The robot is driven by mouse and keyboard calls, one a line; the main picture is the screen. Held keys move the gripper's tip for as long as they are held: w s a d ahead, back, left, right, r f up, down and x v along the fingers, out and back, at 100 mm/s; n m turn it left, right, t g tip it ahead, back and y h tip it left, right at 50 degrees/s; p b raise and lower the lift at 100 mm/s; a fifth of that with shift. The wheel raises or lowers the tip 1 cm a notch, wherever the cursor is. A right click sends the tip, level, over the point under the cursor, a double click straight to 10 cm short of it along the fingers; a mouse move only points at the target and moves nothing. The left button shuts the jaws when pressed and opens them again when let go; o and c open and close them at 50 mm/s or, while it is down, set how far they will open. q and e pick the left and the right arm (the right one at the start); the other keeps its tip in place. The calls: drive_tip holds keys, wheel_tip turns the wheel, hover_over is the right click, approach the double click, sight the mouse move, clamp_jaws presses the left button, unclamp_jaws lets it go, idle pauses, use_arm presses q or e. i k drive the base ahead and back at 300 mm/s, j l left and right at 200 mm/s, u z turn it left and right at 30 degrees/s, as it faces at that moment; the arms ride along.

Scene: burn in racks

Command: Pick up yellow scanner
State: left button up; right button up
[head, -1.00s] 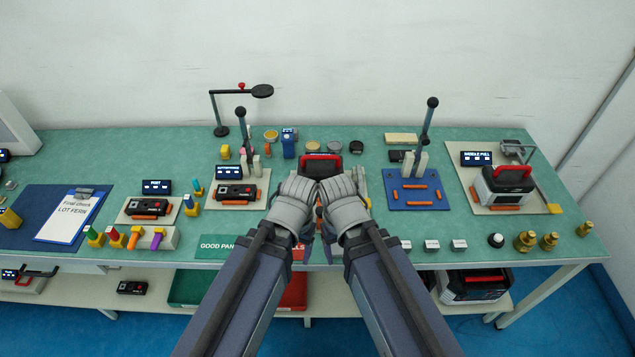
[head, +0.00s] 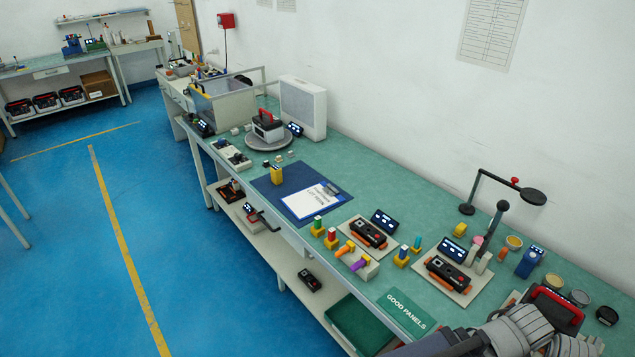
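The yellow scanner (head: 276,175) appears to be the small yellow block standing on a dark blue mat (head: 268,187), beside a white clipboard (head: 310,201). It is small in the head view, so its details do not show. My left gripper (head: 522,328) is at the bottom right edge, far from the scanner, near a red-handled device (head: 556,305). My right gripper (head: 574,346) is only partly in view beside it. The fingertips of both are hidden, so I cannot tell whether they are open or shut.
Right of the mat stand several coloured plugs and two black-and-orange devices on trays (head: 366,234) (head: 446,274). Left is a red-handled unit on a round plate (head: 268,143). A lamp (head: 533,196) stands at the back. Blue floor (head: 100,260) lies open along the bench's front.

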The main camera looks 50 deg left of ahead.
sight(276, 171)
drive_tip(key=j, duration=1.55)
drive_tip(key=i+j, duration=0.15)
drive_tip(key=j, duration=2.9)
drive_tip(key=u, duration=0.05)
